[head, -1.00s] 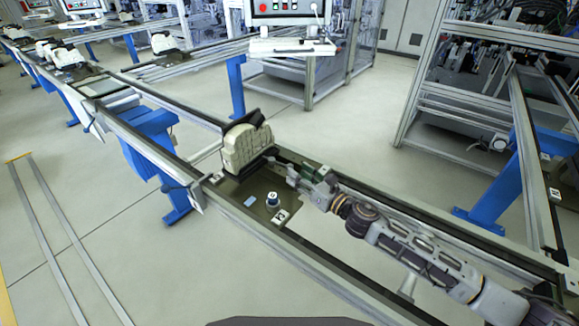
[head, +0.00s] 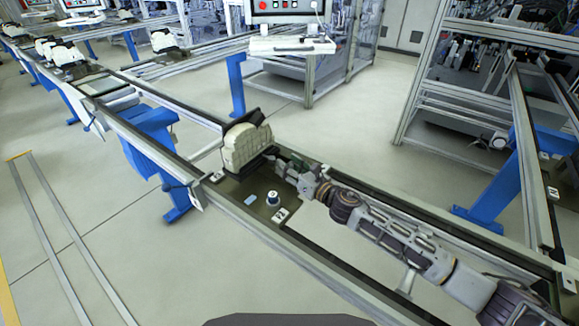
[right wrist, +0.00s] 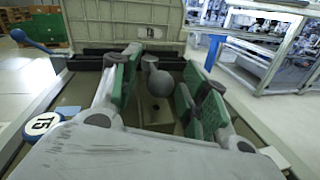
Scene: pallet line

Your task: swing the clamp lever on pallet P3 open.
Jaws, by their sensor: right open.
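Pallet P3 (head: 235,187) sits on the conveyor rails, with a white P3 label (head: 280,215) at its near corner. A beige block-like part (head: 245,147) stands upright at its far end; its lower face shows at the top of the right wrist view (right wrist: 125,22). My right gripper (head: 283,164) is low over the pallet, beside that part. In the right wrist view, its green-padded fingers (right wrist: 157,98) are open. A grey ball-ended lever (right wrist: 160,82), seemingly the clamp lever, stands between them, with gaps visible on both sides. In the head view, my gripper hides the lever. My left gripper is out of view.
A round blue-and-white marker post (head: 272,199) stands on the pallet near my fingers; it shows a number in the right wrist view (right wrist: 42,125). Conveyor rails (head: 310,257) border the pallet.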

